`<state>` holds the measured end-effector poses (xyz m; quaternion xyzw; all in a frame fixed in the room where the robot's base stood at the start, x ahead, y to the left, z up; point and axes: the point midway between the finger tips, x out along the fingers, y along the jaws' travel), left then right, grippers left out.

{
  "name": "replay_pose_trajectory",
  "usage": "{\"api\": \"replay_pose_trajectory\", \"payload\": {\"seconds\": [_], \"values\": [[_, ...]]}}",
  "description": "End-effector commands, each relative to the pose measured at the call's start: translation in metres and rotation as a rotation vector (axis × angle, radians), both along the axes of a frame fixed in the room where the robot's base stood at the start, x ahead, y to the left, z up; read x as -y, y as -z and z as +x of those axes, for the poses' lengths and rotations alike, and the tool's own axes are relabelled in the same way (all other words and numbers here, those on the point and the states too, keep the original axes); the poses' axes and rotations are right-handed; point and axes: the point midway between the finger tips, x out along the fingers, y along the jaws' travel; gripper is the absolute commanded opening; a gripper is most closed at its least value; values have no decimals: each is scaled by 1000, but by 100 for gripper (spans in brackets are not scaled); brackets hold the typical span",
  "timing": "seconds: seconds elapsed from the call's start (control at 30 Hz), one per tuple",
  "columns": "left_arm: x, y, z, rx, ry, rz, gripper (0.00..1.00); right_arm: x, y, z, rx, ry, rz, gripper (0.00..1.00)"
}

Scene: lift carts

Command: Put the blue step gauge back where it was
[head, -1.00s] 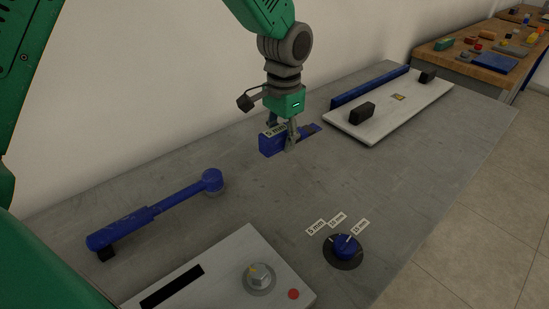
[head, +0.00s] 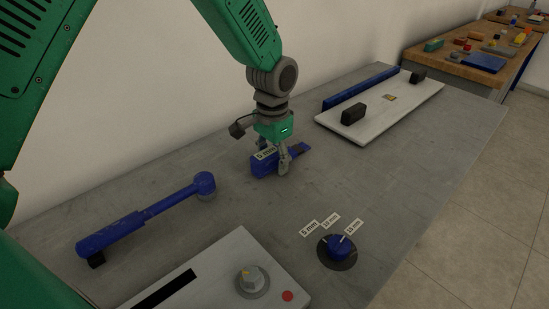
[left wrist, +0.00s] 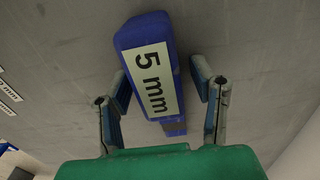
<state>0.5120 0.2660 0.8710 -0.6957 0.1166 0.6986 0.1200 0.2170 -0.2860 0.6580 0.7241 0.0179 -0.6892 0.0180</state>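The blue step gauge (head: 265,168), with a white "5 mm" label, lies on the grey table top, and its narrower stepped end points to the back right. It also shows in the left wrist view (left wrist: 147,40), between the two fingers. My left gripper (head: 273,158) is over it, fingers pointing down and spread on either side. In the left wrist view a gap shows between the gauge and the right-hand finger; the other finger is very near or touching its edge. My right gripper is not in view.
A blue-handled tool (head: 140,220) lies to the left. A control panel (head: 205,275) with a knob and red button is at the front. A blue dial (head: 338,246) with three labels stands front right. A pale plate (head: 375,112) with black blocks is behind. Bare table lies between.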

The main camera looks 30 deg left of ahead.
Motion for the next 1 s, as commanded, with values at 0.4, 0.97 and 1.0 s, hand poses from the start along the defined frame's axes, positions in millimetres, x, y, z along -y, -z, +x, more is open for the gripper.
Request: {"api": "replay_pose_trajectory", "payload": {"seconds": [0.4, 0.97, 1.0], "values": [[0, -22, 1, 3, -1, 1, 50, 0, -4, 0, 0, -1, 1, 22], [0, -119, 1, 1, -1, 1, 50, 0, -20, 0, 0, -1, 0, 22], [0, -121, 1, 1, -1, 0, 50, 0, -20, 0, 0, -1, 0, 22]]}}
